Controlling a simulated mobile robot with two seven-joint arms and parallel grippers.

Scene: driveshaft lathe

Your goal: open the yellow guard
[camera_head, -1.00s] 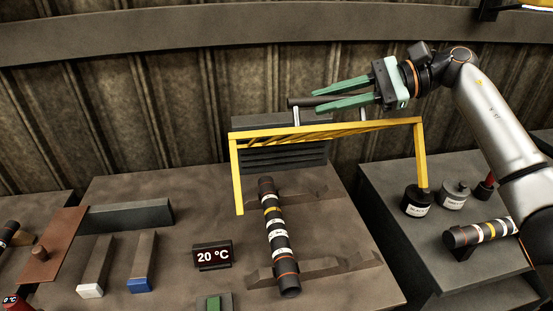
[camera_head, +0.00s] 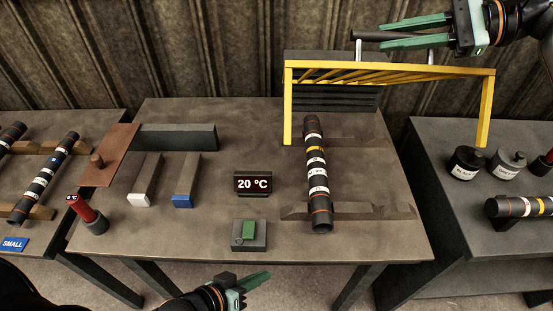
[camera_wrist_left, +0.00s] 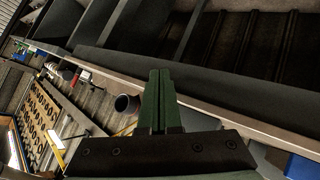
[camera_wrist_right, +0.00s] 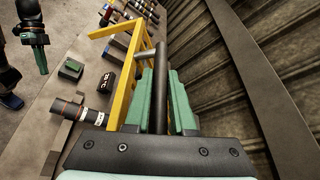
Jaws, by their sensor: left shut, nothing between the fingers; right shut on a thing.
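The yellow guard (camera_head: 390,72) is a barred frame above the back right of the middle table. Its two side legs hang down, and the striped shaft (camera_head: 317,180) in front of it is uncovered in the head view. My right gripper (camera_head: 415,33) is shut on the dark handle bar (camera_head: 366,36) on the guard's upper side. In the right wrist view, the handle bar (camera_wrist_right: 161,75) runs between the green fingers. My left gripper (camera_head: 256,282) is shut and empty, low before the table's front edge, far from the guard.
A temperature display (camera_head: 253,183) and a green button box (camera_head: 248,235) stand left of the shaft. Black weights (camera_head: 466,163) and another shaft (camera_head: 520,206) are on the right table. The corrugated wall (camera_head: 240,60) is close behind the guard.

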